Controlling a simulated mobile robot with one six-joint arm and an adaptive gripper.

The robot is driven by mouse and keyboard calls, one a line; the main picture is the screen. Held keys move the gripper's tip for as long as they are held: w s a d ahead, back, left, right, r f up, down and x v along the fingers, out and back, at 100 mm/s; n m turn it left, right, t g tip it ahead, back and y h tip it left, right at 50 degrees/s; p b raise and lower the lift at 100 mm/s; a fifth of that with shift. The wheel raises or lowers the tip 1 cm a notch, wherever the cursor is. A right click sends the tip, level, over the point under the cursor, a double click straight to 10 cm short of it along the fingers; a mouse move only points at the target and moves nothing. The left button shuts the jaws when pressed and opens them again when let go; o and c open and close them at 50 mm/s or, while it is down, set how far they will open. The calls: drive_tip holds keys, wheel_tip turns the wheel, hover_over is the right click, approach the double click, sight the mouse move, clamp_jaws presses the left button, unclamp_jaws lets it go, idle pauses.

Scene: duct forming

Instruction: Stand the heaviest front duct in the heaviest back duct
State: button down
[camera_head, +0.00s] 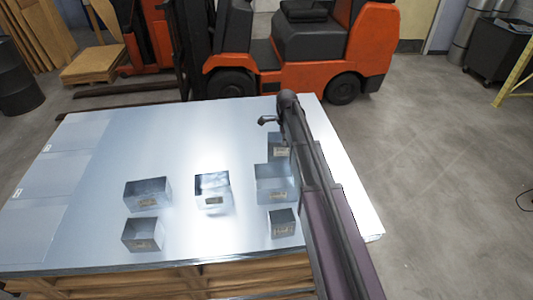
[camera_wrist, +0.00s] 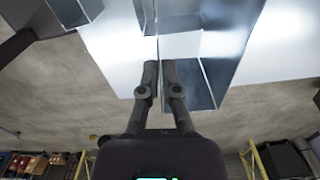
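My gripper (camera_wrist: 160,66) has its two fingers close together on a thin wall of an open grey metal duct (camera_wrist: 195,85), which also shows in the head view (camera_head: 279,142). There it appears just behind and above the larger right back duct (camera_head: 276,184); whether they touch cannot be told. The left back duct (camera_head: 147,193) and middle back duct (camera_head: 212,190) stand open-topped with small labels. In front stand the left front duct (camera_head: 142,235) and right front duct (camera_head: 283,222). The label writing is too small to read. My arm hides part of the right side.
The ducts are on a shiny metal sheet stack (camera_head: 130,150) on a wooden base (camera_head: 170,283). An orange forklift (camera_head: 340,45) stands behind. The sheet's left and rear areas are clear. Open floor lies to the right.

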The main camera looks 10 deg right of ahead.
sight(278, 156)
drive_tip(key=a, duration=0.1)
drive_tip(key=w+a, duration=0.1)
drive_tip(key=shift+a+f, duration=0.15)
drive_tip(key=shift+a, duration=0.2)
drive_tip(key=shift+f, duration=0.1)
drive_tip(key=shift+n, duration=0.5)
drive_tip(key=f+b, duration=0.2)
drive_tip(key=s+f+b, duration=0.1)
drive_tip(key=f+b, duration=0.4)
drive_tip(key=shift+s+d, duration=0.15)
drive_tip(key=shift+s, duration=0.2)
drive_tip(key=shift+f, duration=0.15)
wheel_tip(278, 156, down, 9)
drive_tip(key=b, duration=0.9)
drive_tip(key=shift+b, duration=0.3)
